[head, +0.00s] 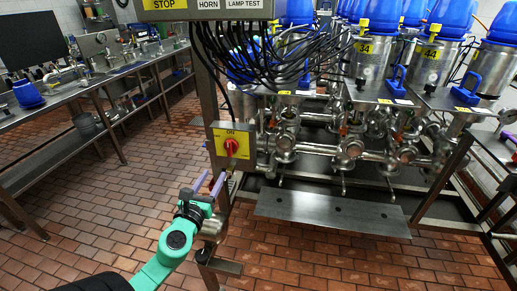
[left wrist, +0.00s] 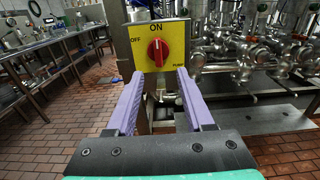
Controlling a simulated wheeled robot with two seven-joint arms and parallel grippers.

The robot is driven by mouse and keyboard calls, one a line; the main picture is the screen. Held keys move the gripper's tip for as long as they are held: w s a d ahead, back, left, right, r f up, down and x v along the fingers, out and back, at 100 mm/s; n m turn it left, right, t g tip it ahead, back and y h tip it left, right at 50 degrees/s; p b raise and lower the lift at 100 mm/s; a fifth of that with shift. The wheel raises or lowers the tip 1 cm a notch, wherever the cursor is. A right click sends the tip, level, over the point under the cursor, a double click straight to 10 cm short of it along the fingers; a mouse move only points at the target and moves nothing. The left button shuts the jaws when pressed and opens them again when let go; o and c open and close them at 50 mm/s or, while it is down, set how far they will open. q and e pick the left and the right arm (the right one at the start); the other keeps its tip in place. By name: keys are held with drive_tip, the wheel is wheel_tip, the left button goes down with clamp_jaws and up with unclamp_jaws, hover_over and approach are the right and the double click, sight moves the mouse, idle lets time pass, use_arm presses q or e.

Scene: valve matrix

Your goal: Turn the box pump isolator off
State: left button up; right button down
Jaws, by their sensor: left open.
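The box pump isolator is a yellow box (head: 233,146) with a red rotary knob (head: 231,147), mounted on a steel frame post in the head view. In the left wrist view the yellow box (left wrist: 160,46) shows ON at the top, OFF at the left and PUMP at the lower right. Its red knob (left wrist: 158,53) stands about upright, towards ON. My left gripper (head: 210,183) is just below and left of the box. Its purple fingers (left wrist: 158,100) are open and empty, apart from the knob, which appears beyond and above the fingertips. My right gripper is not in view.
A grey control panel (head: 205,10) hangs above the box, with black cables beside it. Steel pipes and valves (head: 350,150) stand to the right above a metal plate (head: 332,213). A steel workbench (head: 75,95) is at the left. The tiled floor between is clear.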

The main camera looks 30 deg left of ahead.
use_arm(q)
drive_tip(key=p, duration=0.2)
approach(228, 146)
drive_tip(key=x, duration=0.8)
drive_tip(key=shift+w+a, duration=0.15)
drive_tip(key=shift+w, duration=0.1)
clamp_jaws()
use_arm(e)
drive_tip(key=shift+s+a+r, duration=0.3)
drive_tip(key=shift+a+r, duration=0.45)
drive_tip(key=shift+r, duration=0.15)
